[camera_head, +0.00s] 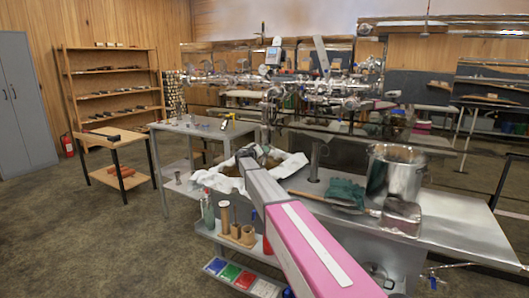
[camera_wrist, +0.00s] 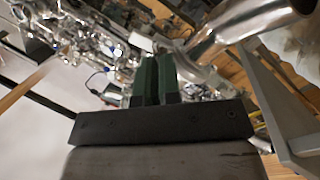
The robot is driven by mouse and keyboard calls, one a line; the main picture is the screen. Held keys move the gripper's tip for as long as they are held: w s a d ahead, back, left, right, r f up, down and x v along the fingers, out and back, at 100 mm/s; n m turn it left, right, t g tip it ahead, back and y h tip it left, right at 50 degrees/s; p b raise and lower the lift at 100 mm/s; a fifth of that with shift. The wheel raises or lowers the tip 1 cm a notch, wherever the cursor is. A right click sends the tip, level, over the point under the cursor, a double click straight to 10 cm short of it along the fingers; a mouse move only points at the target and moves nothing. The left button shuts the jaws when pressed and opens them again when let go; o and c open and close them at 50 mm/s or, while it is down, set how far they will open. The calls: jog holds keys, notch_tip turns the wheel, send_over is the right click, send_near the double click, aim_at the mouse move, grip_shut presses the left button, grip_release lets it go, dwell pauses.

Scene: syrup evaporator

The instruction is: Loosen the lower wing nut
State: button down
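My gripper (camera_wrist: 157,72) shows in the wrist view as two dark green fingers side by side, with almost no gap between them. They point toward a blurred cluster of shiny metal pipes and fittings (camera_wrist: 95,40). I see nothing between the fingers, though their tips are hard to make out against the clutter. I cannot pick out the lower wing nut in either view.
A steel pot (camera_head: 393,172), a metal scoop (camera_head: 400,216) and green gloves (camera_head: 346,191) are on the steel bench (camera_head: 455,226). White cloths (camera_head: 220,181) lie left of my arm. A small table (camera_head: 118,150) and open floor (camera_head: 100,240) are at left.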

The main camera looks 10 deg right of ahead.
jog(key=n, duration=2.5)
dwell(0.5)
jog(key=c, duration=1.6)
grip_release()
jog(key=shift+a, duration=0.1)
jog(key=v, duration=1)
jog(key=shift+s+a, duration=0.25)
